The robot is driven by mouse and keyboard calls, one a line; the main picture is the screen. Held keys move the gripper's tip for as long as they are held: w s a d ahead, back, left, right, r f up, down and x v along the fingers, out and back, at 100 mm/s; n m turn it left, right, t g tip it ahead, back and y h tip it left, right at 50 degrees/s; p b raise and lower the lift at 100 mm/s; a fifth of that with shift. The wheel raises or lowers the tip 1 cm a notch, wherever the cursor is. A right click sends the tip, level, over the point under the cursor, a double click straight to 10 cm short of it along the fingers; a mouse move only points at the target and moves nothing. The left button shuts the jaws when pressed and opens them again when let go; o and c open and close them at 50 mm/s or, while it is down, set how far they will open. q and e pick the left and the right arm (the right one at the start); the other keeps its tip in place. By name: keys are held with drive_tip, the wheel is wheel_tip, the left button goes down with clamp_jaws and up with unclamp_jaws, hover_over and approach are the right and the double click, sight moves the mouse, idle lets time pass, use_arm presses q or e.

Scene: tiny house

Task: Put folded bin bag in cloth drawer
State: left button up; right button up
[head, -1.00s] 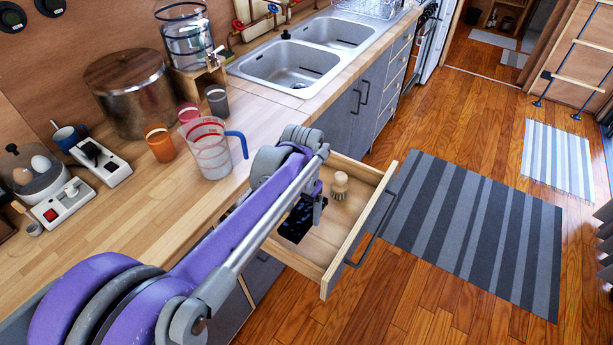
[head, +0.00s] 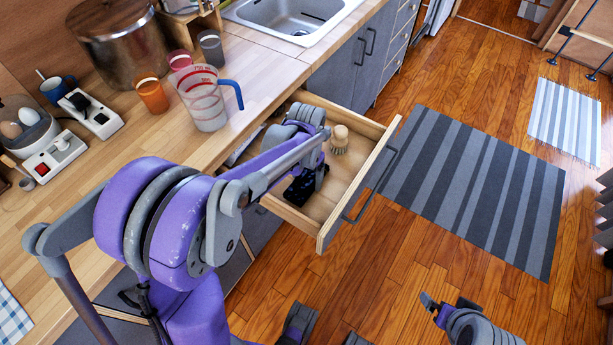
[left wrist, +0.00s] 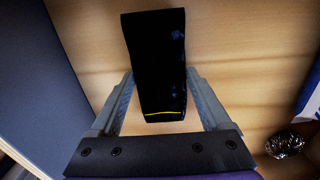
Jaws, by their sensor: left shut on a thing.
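The folded bin bag (left wrist: 157,65) is a black strip with a thin yellow line, between the fingers of my left gripper (left wrist: 160,108) in the left wrist view. In the head view my left gripper (head: 306,186) reaches down into the open drawer (head: 352,186), shut on the bag, whose dark shape is partly hidden by the arm. Pale wood of the drawer floor lies behind the bag; I cannot tell whether the bag touches it. My right gripper (head: 448,302) is at the lower right over the floor, empty, with its fingers apart.
A wooden brush (head: 339,139) stands in the drawer's far part. The left wrist view shows a dark crinkled ball (left wrist: 285,143) at right. A measuring jug (head: 205,98) and cups stand on the counter (head: 135,150) above. A striped rug (head: 470,190) lies on clear floor.

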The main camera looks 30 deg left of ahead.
sight(307, 180)
use_arm(q)
drive_tip(key=shift+f, duration=0.2)
drive_tip(key=o, duration=1.1)
drive_tip(key=shift+o, duration=0.2)
drive_tip(key=shift+r, duration=0.25)
wheel_tip(307, 180, up, 12)
drive_tip(key=p, duration=0.1)
